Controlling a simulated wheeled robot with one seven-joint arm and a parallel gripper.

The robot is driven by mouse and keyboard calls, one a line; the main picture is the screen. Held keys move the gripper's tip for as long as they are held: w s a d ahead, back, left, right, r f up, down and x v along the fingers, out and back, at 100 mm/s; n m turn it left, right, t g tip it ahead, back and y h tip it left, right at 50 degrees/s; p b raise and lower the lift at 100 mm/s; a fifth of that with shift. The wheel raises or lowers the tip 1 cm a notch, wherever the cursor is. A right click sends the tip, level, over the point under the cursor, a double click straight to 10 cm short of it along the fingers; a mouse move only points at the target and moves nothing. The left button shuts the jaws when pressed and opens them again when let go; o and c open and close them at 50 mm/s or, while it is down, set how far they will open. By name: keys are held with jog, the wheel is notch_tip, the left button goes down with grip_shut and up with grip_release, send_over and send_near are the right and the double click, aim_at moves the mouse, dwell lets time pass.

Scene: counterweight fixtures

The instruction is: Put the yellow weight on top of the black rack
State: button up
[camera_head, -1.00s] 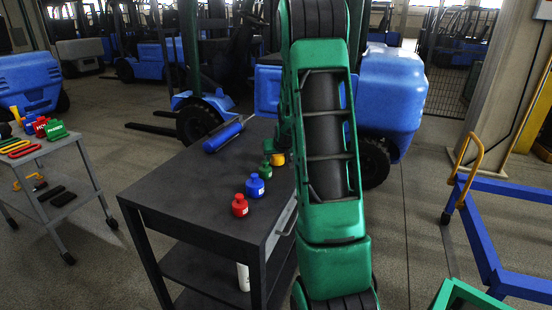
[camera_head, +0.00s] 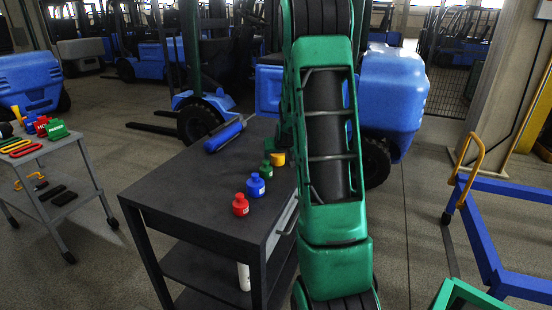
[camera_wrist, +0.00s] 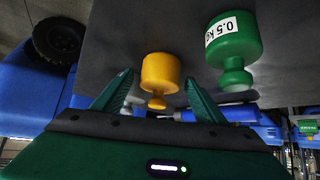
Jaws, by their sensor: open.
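The yellow weight (camera_head: 278,158) stands on the dark cart top at the far end of a row, partly beside my arm in the head view. In the wrist view the yellow weight (camera_wrist: 160,73) appears upside down between my fingers, with a gap on each side. My gripper (camera_wrist: 159,78) is open around it, with nothing held. In the head view my arm hides the gripper. The dark cart (camera_head: 180,190) has lower shelves; I cannot tell whether it is the black rack, and I make out no separate rack.
Green (camera_head: 267,171), blue (camera_head: 255,185) and red (camera_head: 240,204) weights line up nearer on the cart. The green weight (camera_wrist: 233,40) is close beside my gripper. A blue cylinder (camera_head: 224,136) lies behind. A grey side table (camera_head: 40,148) stands left; the cart's left top is clear.

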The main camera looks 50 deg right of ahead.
jog(key=v, duration=1)
jog(key=s+a+g+y, duration=0.2)
jog(key=s+a+g, duration=0.1)
jog(key=s+a, duration=1)
jog(key=s+a+g+y, duration=0.3)
jog(key=s+a+g, duration=0.1)
jog(key=s+a, duration=0.9)
jog(key=s, duration=0.4)
jog(key=shift+s+r+n, duration=0.2)
jog(key=shift+r+n, duration=0.15)
jog(key=shift+n, duration=0.05)
